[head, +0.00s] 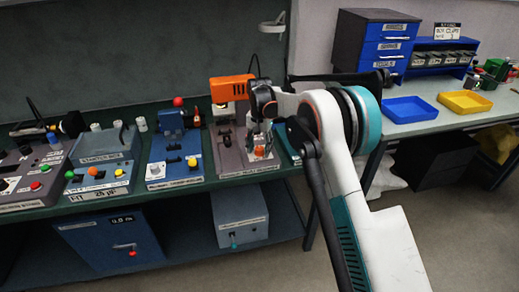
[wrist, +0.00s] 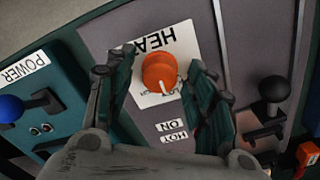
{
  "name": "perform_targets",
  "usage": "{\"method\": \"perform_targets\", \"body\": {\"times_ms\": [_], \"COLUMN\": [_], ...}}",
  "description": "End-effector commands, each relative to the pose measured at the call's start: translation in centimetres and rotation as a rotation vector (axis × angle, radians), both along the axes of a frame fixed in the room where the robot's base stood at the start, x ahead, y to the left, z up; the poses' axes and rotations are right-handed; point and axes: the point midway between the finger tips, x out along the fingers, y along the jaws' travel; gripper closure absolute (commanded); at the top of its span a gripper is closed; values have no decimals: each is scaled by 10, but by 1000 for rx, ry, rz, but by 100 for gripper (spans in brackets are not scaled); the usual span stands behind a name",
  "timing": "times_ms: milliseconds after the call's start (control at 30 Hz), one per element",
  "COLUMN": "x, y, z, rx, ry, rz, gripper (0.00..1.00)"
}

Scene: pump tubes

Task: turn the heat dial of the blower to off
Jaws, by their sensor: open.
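The heat dial is an orange knob (wrist: 159,72) on a white label plate with upside-down lettering, in the wrist view. Its white pointer mark points down in the picture, toward the HOT and ON labels (wrist: 172,131). It also shows as a small orange spot (head: 260,151) in the head view. My gripper (wrist: 163,68) is open, with one finger on each side of the knob. I cannot tell whether either finger touches it. The orange blower body (head: 231,88) stands behind the grey panel (head: 226,155) in the head view.
A black lever (wrist: 270,95) stands right of the gripper in the wrist view. A blue-knobbed lever (wrist: 12,108) by a POWER label is at left.

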Motion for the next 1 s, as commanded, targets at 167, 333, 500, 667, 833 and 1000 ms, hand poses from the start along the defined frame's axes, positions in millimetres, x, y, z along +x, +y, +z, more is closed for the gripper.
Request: {"method": "perform_targets", "body": {"times_ms": [167, 333, 500, 667, 833, 1000], "x": [0, 0, 0, 0, 0, 0], "y": [0, 0, 0, 0, 0, 0], "z": [-1, -1, -1, -1, 0, 0], "rx": [0, 0, 0, 0, 0, 0], "ry": [0, 0, 0, 0, 0, 0], "rz": [0, 0, 0, 3, 34, 119], "gripper": [50, 66, 95, 95, 95, 95]}}
